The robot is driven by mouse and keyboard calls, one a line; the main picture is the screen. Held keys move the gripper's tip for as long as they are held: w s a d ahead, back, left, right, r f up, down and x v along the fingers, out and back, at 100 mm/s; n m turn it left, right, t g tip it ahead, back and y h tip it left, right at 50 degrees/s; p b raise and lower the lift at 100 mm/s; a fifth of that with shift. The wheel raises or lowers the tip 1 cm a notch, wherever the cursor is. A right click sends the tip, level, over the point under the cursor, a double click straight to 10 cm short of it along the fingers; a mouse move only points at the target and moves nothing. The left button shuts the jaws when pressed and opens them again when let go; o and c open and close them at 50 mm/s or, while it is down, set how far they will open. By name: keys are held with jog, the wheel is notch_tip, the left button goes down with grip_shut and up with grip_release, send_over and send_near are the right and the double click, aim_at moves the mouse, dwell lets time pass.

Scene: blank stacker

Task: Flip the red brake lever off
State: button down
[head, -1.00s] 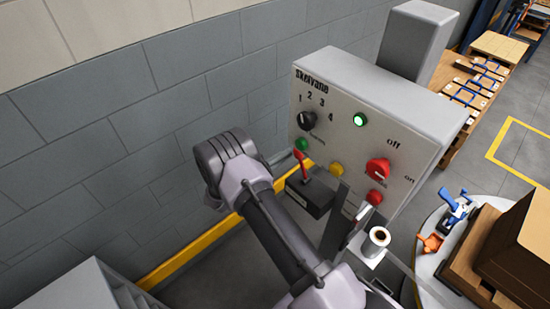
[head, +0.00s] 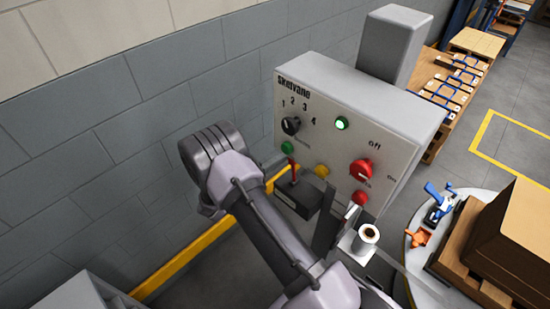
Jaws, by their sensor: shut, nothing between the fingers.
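The red brake lever (head: 292,170) stands up from a small dark box (head: 299,197) low on the left side of the grey control panel (head: 335,140). The lever looks nearly upright. My arm (head: 262,215) rises from the bottom of the picture, with its elbow to the left of the lever. I cannot make out my gripper; it is hidden or outside the view.
The panel carries a black four-position dial (head: 291,126), a lit green lamp (head: 341,123), a red rotary switch (head: 361,171) and several buttons. A cup (head: 366,238) stands in front of it. A turntable (head: 415,265) with boxes is at right; a block wall (head: 90,130) is behind.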

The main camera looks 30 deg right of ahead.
jog(key=s+d+m, duration=0.2)
jog(key=s+m, duration=0.3)
jog(key=s, duration=0.1)
jog(key=shift+d+r+y, duration=0.15)
jog(key=shift+r+y, duration=0.15)
jog(key=shift+r, duration=0.05)
jog(key=shift+s+f, duration=0.1)
jog(key=shift+s, duration=0.1)
dwell(0.3)
jog(key=a+r+p, duration=0.1)
jog(key=a+r, duration=0.1)
jog(key=a, duration=0.9)
jog(key=shift+w+a+p, duration=0.3)
jog(key=shift+w+p, duration=0.05)
jog(key=shift+w, duration=0.1)
